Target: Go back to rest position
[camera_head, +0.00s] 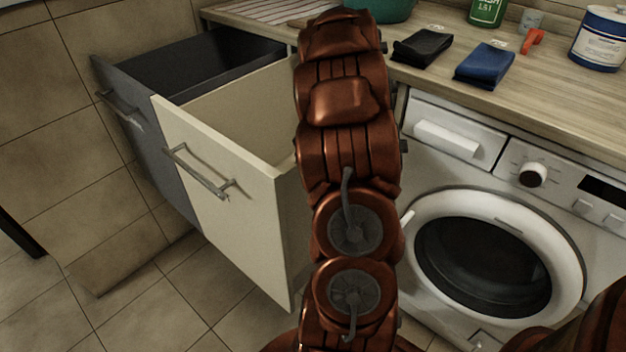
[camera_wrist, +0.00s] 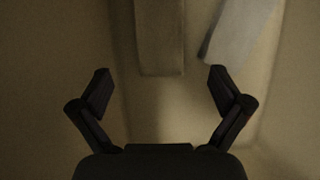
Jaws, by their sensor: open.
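My gripper (camera_wrist: 159,88) shows in the wrist view with its two dark fingers spread wide apart and nothing between them. Beyond the fingers is a dim beige space with a pale block-like shape (camera_wrist: 160,38) at the top and a lighter grey shape (camera_wrist: 240,30) to its right; I cannot tell what they are. In the head view my copper arm reaches up the middle of the picture toward the counter, and it hides the gripper there.
Left of my arm, a cream drawer (camera_head: 222,205) and a dark drawer (camera_head: 150,140) stand pulled out. A washing machine (camera_head: 490,250) is on the right. The wooden counter (camera_head: 560,100) carries a black cloth (camera_head: 422,47), a blue cloth (camera_head: 485,65), a blue-white tin (camera_head: 600,40) and a green bowl (camera_head: 385,10).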

